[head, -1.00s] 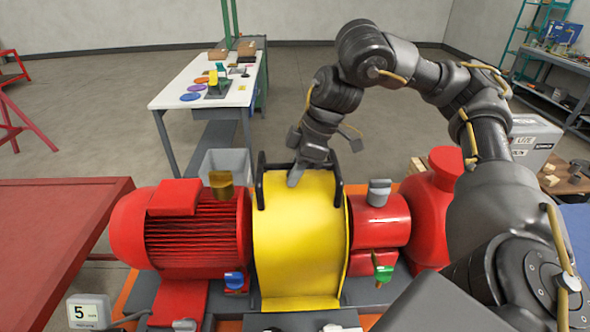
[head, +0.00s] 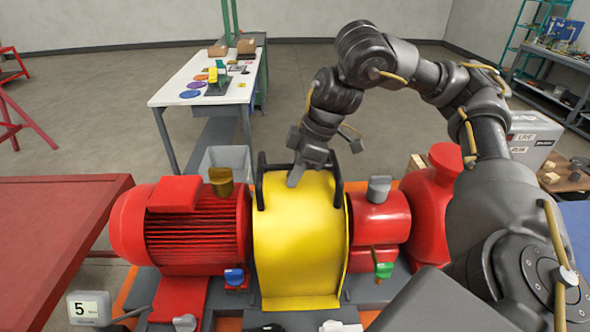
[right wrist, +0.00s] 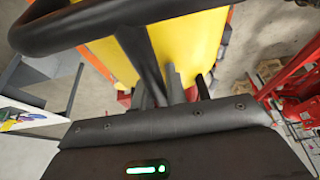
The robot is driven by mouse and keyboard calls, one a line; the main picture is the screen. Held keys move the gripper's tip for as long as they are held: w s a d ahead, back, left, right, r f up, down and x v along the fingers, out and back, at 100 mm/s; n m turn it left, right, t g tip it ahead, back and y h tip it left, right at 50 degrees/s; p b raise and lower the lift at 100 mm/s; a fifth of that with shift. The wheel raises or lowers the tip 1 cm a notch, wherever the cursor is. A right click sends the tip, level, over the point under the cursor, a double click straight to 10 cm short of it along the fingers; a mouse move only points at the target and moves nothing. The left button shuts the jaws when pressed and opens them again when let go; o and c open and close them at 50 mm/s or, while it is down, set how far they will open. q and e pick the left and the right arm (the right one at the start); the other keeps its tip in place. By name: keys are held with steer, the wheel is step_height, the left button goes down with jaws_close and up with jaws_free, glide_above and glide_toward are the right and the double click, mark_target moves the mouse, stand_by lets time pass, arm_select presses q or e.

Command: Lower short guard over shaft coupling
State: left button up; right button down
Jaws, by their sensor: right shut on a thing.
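The yellow curved guard (head: 300,240) with black bar handles stands between the red motor (head: 195,235) and the red pump-side housing (head: 380,220) in the head view. It covers the gap there, so the shaft coupling is hidden, and I cannot tell whether the guard is fully seated. My right gripper (head: 297,180) reaches down from behind to the guard's top, between the upright handle bars. It is shut on the guard by a black handle bar. The right wrist view shows the guard (right wrist: 195,45) and a black bar (right wrist: 140,60) running down to the fingers. My left gripper is not in view.
A green-handled valve (head: 383,270) and a blue-handled one (head: 234,277) stand close to the guard's front. A grey bin (head: 226,162) is behind the motor. A red table (head: 60,235) is at left, and a white workbench (head: 208,80) stands farther back.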

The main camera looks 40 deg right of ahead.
steer(key=shift+r, duration=0.1)
steer(key=c, duration=1.3)
jaws_free()
steer(key=shift+s, duration=0.1)
steer(key=shift+d+r, duration=0.15)
steer(key=shift+r, duration=0.25)
steer(key=p+v, duration=0.2)
steer(key=v, duration=0.8)
steer(key=shift+s+p, duration=0.1)
steer(key=shift+p, duration=0.25)
steer(key=shift+f, duration=0.1)
